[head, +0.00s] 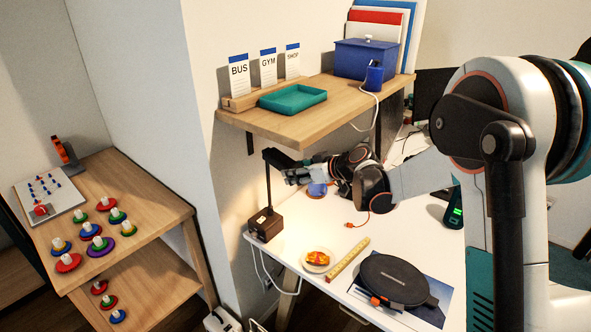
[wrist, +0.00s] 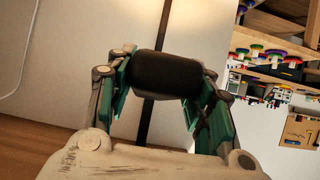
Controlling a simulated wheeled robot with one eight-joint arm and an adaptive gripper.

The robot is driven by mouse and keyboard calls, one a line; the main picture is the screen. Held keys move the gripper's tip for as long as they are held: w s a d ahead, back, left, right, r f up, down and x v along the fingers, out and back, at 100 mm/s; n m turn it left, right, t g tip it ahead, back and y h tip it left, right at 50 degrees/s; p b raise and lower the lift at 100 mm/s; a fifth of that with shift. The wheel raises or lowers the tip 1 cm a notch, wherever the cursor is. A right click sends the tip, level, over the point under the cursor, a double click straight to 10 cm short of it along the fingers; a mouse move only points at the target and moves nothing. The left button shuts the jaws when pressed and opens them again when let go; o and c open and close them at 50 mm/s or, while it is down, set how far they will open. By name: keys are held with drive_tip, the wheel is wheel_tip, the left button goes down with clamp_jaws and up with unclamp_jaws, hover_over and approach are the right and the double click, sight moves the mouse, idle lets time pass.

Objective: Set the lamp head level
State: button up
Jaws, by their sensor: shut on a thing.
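The desk lamp has a dark boxy base (head: 264,226) on the white desk and a thin upright post (head: 268,186). Its dark head (head: 278,159) sits at the top of the post, under the wooden shelf. In the wrist view the lamp head (wrist: 166,74) is a dark rounded block between the two green-sided fingers, tilted slightly in that picture. My gripper (head: 290,173) is shut on the head. In the head view my gripper partly hides the head, so I cannot tell whether it is exactly level.
The shelf (head: 325,106) above holds a teal tray (head: 292,98), cards and a blue box (head: 365,58). On the desk lie a plate with food (head: 318,260), a yellow ruler (head: 347,260) and a black round case (head: 393,281).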

drive_tip(key=shift+r, duration=0.65)
drive_tip(key=shift+r+p, duration=0.65)
drive_tip(key=shift+r, duration=0.05)
drive_tip(key=o, duration=1.5)
drive_tip(key=v, duration=1.2)
drive_tip(key=shift+w+r, duration=0.1)
drive_tip(key=shift+r, duration=0.15)
